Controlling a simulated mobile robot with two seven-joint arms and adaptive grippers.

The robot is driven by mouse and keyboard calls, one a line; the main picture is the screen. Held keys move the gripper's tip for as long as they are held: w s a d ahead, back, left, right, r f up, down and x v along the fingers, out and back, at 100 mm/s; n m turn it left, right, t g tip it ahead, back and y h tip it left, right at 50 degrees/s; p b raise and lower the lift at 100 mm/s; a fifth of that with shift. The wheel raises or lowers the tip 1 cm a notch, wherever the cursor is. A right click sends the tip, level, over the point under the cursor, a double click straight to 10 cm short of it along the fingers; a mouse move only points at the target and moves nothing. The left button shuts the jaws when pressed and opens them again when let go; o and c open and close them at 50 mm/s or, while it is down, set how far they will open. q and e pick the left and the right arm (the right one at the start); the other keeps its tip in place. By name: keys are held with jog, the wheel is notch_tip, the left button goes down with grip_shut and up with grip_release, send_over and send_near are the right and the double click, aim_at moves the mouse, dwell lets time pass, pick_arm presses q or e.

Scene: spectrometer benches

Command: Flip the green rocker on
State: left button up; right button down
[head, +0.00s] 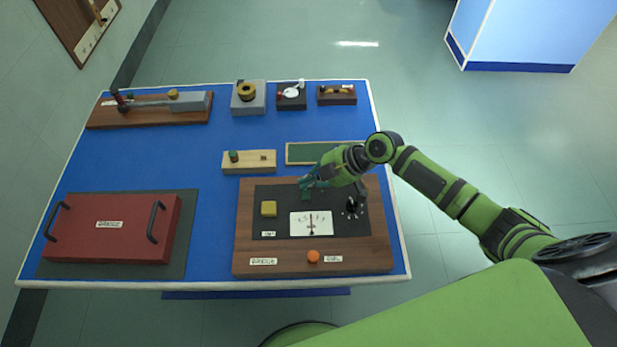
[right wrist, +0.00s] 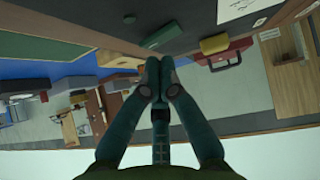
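The green rocker (right wrist: 165,31) shows in the right wrist view on the dark panel (head: 275,192) of a wooden instrument board, between a yellow block (head: 269,208) and a black knob (head: 351,204). In the head view my right gripper (head: 305,184) is over the panel's far part and largely covers the rocker. In the right wrist view my right gripper (right wrist: 157,68) has its fingertips together with nothing between them. They appear close to the rocker; I cannot tell whether they touch it. The rocker's tilt is not clear. My left gripper is out of view.
The board also has a white meter (head: 311,223) and an orange button (head: 313,256). A red lidded box (head: 115,225) stands at left. A wooden block (head: 249,161) and green mat (head: 305,152) lie behind the board. Several devices line the far edge. Blue tabletop (head: 215,210) between is clear.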

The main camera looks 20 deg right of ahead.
jog(key=shift+f, duration=0.1)
jog(key=shift+f+b, duration=0.25)
jog(key=shift+b, duration=0.2)
jog(key=b, duration=0.1)
jog(key=f+g+b, duration=0.1)
jog(key=b, duration=0.1)
jog(key=shift+w+m, duration=0.3)
jog(key=shift+r+p, duration=0.25)
jog(key=shift+p, duration=0.3)
jog(key=shift+s, duration=0.1)
jog(key=shift+s+r, duration=0.1)
jog(key=shift+s+a+r+p, duration=0.15)
jog(key=shift+s+a+p, duration=0.05)
jog(key=shift+s+p, duration=0.45)
